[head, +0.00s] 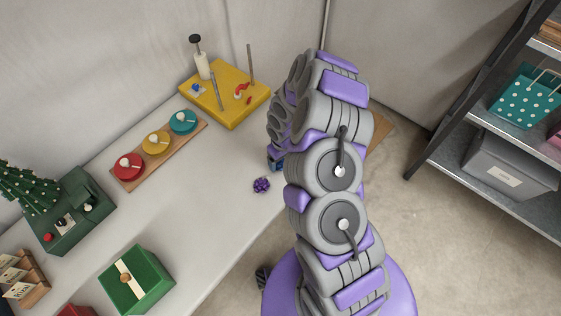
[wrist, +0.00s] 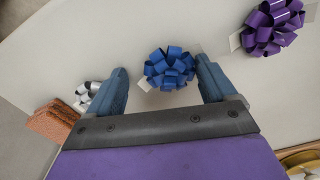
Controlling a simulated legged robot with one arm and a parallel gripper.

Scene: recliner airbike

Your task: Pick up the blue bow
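The blue bow (wrist: 170,68) lies on the pale table between the two fingers of my gripper (wrist: 165,85) in the wrist view. My gripper is open; its right finger is close to the bow's right side, and a wider gap shows between the left finger and the bow. I cannot tell whether the right finger touches it. In the head view my arm hides most of that area; a bit of dark blue (head: 276,160) shows at its left edge, and I cannot tell if it is bow or finger.
A purple bow (wrist: 272,26) lies to the right in the wrist view, also in the head view (head: 261,185). A silver bow (wrist: 88,95) and a brick-coloured block (wrist: 58,122) are left of my gripper. A yellow board (head: 228,100) stands at the back. Bare table lies around the bows.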

